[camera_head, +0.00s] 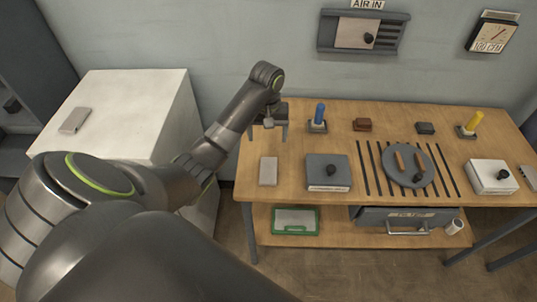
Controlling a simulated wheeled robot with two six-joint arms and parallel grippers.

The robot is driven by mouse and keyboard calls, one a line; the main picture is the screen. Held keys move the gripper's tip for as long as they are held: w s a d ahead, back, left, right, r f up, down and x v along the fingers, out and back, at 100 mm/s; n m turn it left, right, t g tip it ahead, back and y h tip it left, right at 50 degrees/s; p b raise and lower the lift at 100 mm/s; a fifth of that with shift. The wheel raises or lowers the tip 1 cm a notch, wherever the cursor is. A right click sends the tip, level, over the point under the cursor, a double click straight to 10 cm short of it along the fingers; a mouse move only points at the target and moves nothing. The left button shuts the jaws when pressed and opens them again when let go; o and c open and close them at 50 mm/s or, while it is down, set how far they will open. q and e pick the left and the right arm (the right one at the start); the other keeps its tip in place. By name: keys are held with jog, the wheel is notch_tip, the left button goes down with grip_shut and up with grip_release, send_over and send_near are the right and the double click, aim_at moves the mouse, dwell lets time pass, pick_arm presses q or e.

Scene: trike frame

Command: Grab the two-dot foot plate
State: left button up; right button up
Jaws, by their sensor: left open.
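My left gripper (269,131) is open and empty over the left end of the wooden bench, fingers pointing down. A flat grey plate (268,171) lies on the bench near its front left edge, below the gripper in the picture and apart from it. Another flat grey plate (74,121) lies on the white cabinet at the left. A third grey piece (529,176) is partly cut off at the right edge. Dots are too small to make out on any of them, so I cannot tell which is the two-dot foot plate. My right gripper is not in view.
The bench (300,191) holds a blue-handled tool (320,114), a dark grey box (328,182), a round dark plate (418,151) on black slats, a white box (491,185) and a yellow-handled tool (473,122). A green tray (296,231) and a drawer (385,217) are below.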

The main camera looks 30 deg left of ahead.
pick_arm(q)
jog(key=b, duration=1)
send_over(268, 170)
jog(key=f, duration=1)
jog(key=shift+w+a+f, duration=0.25)
jog(key=shift+f, duration=0.15)
jog(key=shift+s+d+f, duration=0.1)
jog(key=shift+d+f, duration=0.05)
jog(key=shift+f, duration=1.05)
jog(key=shift+s+d+f, duration=0.1)
jog(key=shift+f, duration=1.05)
jog(key=shift+c, duration=0.2)
jog(key=c, duration=1.2)
